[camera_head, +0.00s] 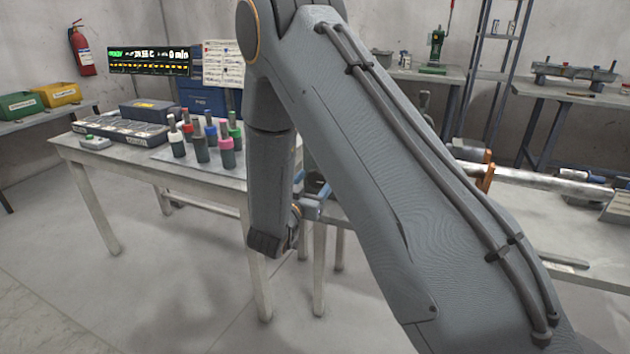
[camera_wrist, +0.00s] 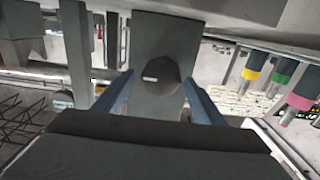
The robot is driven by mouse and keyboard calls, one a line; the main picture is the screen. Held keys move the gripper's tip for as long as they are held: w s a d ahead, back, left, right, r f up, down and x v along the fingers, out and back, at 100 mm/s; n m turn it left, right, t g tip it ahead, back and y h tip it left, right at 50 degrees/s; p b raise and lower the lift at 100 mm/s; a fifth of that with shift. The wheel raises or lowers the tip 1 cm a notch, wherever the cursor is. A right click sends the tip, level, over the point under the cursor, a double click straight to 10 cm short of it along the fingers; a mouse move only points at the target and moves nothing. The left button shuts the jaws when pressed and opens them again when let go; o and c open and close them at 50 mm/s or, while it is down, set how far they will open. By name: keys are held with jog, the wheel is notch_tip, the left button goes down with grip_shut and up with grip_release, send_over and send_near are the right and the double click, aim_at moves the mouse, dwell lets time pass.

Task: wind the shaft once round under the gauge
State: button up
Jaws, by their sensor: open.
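The shaft (camera_head: 545,182) is a pale grey horizontal cylinder on the right-hand bench in the head view, with an orange-brown bracket (camera_head: 482,178) round or beside it. My arm hides its left end. My gripper (camera_head: 312,197), with blue-grey fingers, shows partly behind my arm, left of the visible shaft. In the wrist view my gripper (camera_wrist: 159,78) is open. A dark grey faceted end (camera_wrist: 160,74) on a grey block appears between the fingers; I cannot tell what it belongs to or whether they touch it. I cannot make out the gauge.
Several colour-banded bottles (camera_head: 202,145) stand on the left table (camera_head: 190,178), near its right end; some show in the wrist view (camera_wrist: 285,72). The floor at front left (camera_head: 90,290) is clear.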

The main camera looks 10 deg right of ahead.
jog(key=shift+d, duration=0.1)
jog(key=c, duration=1)
jog(key=shift+m, duration=0.3)
jog(key=m+b, duration=0.2)
jog(key=m, duration=0.3)
jog(key=shift+d+f, duration=0.1)
jog(key=shift+f, duration=0.05)
jog(key=m+b, duration=0.3)
jog(key=m, duration=0.3)
jog(key=shift+s+d+f, duration=0.1)
jog(key=shift+s, duration=0.05)
jog(key=shift+m, duration=0.4)
